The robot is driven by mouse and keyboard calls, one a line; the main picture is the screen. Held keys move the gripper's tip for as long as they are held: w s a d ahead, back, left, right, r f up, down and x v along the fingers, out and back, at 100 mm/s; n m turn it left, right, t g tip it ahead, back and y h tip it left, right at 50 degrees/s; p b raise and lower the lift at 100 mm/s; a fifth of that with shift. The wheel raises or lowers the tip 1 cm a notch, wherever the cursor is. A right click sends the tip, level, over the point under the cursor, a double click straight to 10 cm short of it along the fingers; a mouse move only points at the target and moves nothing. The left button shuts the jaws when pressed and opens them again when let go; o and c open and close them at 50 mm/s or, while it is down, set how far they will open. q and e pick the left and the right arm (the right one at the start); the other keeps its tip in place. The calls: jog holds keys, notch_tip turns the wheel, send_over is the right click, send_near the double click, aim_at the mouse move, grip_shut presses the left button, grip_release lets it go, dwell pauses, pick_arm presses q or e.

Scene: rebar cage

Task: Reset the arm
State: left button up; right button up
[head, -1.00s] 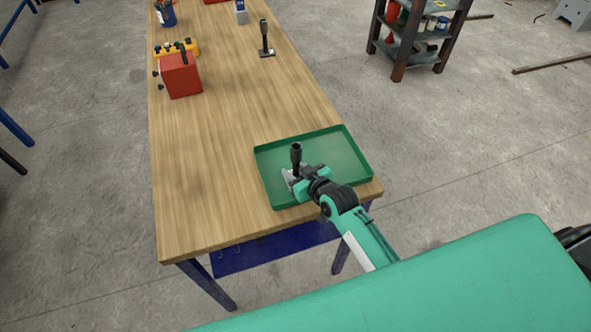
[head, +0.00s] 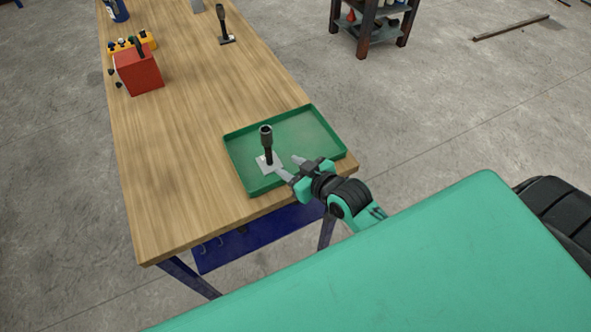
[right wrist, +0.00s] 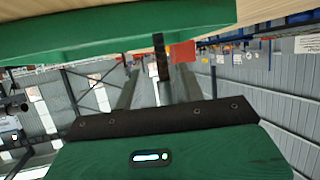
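A black upright handle on a small light base plate (head: 266,146) stands in the left part of a green tray (head: 331,150). My left gripper is not in view.
The wooden table (head: 185,145) has a red box (head: 138,72), a yellow holder (head: 121,47) and a second black upright piece (head: 225,28) further back. The table's middle is clear. A dark shelf rack (head: 372,24) stands on the floor beyond.

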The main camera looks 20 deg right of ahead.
jog(key=shift+v, duration=0.8)
jog(key=s+d+f+m+g+h, duration=0.15)
jog(key=s+g, duration=0.35)
jog(key=s, duration=0.5)
jog(key=s+d+f+g+h, duration=0.2)
jog(key=s+f+g+h, duration=0.15)
jog(key=s, duration=0.55)
notch_tip(320, 180, down, 32)
jog(key=g+y, duration=0.1)
jog(key=g, duration=0.1)
jog(key=s+d+f+g, duration=0.1)
jog(key=s+d+f, duration=0.1)
jog(key=s+f, duration=1.6)
jog(key=shift+s+d, duration=0.4)
jog(key=shift+s, duration=0.45)
